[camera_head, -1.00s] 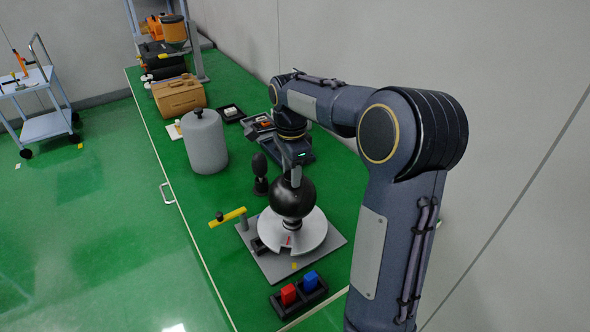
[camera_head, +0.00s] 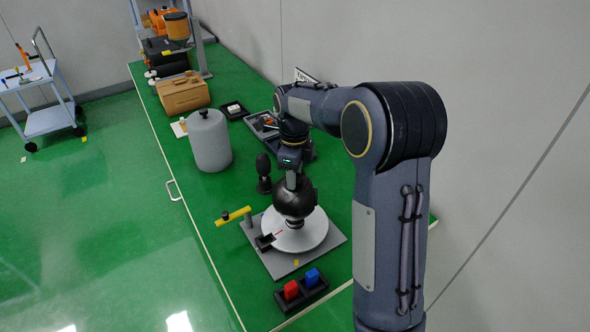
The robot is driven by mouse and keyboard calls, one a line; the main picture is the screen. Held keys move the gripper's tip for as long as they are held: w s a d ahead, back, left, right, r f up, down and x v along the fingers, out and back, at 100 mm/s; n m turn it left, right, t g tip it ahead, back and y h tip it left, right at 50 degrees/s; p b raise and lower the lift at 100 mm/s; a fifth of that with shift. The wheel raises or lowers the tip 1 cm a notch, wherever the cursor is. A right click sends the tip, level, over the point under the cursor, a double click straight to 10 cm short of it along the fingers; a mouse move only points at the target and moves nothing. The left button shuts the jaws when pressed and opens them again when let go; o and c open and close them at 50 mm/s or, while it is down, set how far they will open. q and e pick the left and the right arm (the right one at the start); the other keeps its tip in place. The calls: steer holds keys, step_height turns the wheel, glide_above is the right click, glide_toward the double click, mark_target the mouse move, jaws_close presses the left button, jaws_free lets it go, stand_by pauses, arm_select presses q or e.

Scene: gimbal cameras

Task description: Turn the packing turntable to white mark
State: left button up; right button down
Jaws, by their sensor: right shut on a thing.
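The packing turntable is a pale round disc (camera_head: 312,236) on a grey square base plate (camera_head: 335,240). A dark round ball-shaped body (camera_head: 294,202) sits over its middle. My right gripper (camera_head: 293,183) comes down from above and is shut on this dark body; its fingertips are partly hidden. A short red line (camera_head: 278,233) shows on the disc's front left, beside a small dark block (camera_head: 264,241) at the rim. A yellow mark (camera_head: 296,262) lies on the plate's front. I cannot make out a white mark. My left gripper is out of view.
A yellow-topped lever (camera_head: 233,216) stands at the plate's left. A black tray (camera_head: 310,292) with red and blue blocks is in front. A grey canister (camera_head: 209,142), a dark upright knobbed object (camera_head: 263,170) and a brown case (camera_head: 183,94) stand farther back on the green bench.

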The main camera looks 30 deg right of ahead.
steer(key=shift+m, duration=0.6)
steer(key=c, duration=0.9)
jaws_free()
step_height(320, 180, up, 8)
steer(key=shift+f, duration=0.1)
